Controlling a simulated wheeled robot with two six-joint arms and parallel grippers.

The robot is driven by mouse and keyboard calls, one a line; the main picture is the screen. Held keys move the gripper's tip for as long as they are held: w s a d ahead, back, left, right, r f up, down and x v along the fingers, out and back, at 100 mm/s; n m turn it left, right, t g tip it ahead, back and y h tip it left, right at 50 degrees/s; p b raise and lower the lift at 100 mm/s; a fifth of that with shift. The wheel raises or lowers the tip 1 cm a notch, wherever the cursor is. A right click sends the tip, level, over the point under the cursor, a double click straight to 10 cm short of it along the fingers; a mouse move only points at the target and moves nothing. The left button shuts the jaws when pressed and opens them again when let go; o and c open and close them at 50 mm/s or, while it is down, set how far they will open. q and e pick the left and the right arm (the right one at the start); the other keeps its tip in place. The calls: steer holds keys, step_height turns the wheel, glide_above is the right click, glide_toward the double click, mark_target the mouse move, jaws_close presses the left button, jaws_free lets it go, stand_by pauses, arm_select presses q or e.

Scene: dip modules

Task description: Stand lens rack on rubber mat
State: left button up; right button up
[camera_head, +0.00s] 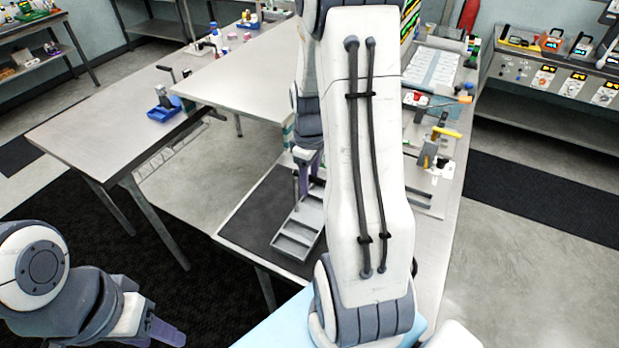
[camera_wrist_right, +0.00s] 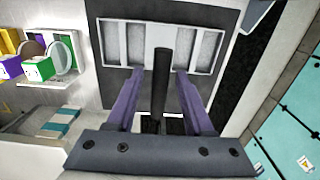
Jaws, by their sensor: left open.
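The lens rack looks to be the grey compartmented tray (camera_head: 290,240) with a thin dark upright post. It lies flat on the dark rubber mat (camera_head: 243,222) in the head view. In the right wrist view the rack (camera_wrist_right: 155,43) shows its pale compartments, and the black post (camera_wrist_right: 160,80) rises between my purple fingers. My right gripper (camera_wrist_right: 161,85) is open around the post, with a gap on each side. In the head view my right gripper (camera_head: 308,165) is over the rack's far end, partly hidden by my arm. My left gripper (camera_head: 165,335) is open and empty at the lower left, away from the mat.
A long bench to the right holds a yellow-handled fixture (camera_head: 432,150) and other tools. In the wrist view, coloured blocks (camera_wrist_right: 38,68) and a round disc stand left of the mat. A table (camera_head: 95,140) with a blue bin (camera_head: 164,110) stands at the left.

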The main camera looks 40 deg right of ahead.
steer(key=shift+r, duration=0.15)
step_height(320, 180, up, 12)
steer(key=b, duration=0.1)
steer(key=s+a+n, duration=0.1)
steer(key=s+a, duration=0.1)
steer(key=a, duration=1.6)
steer(key=s+a+f+n+y, duration=0.1)
steer(key=s+a+f, duration=0.2)
steer(key=s+a, duration=1)
steer(key=shift+s+n, duration=0.3)
steer(key=shift+s, duration=0.3)
step_height(320, 180, down, 4)
steer(key=b, duration=0.4)
steer(key=shift+f+b, duration=0.25)
steer(key=shift+b, duration=0.15)
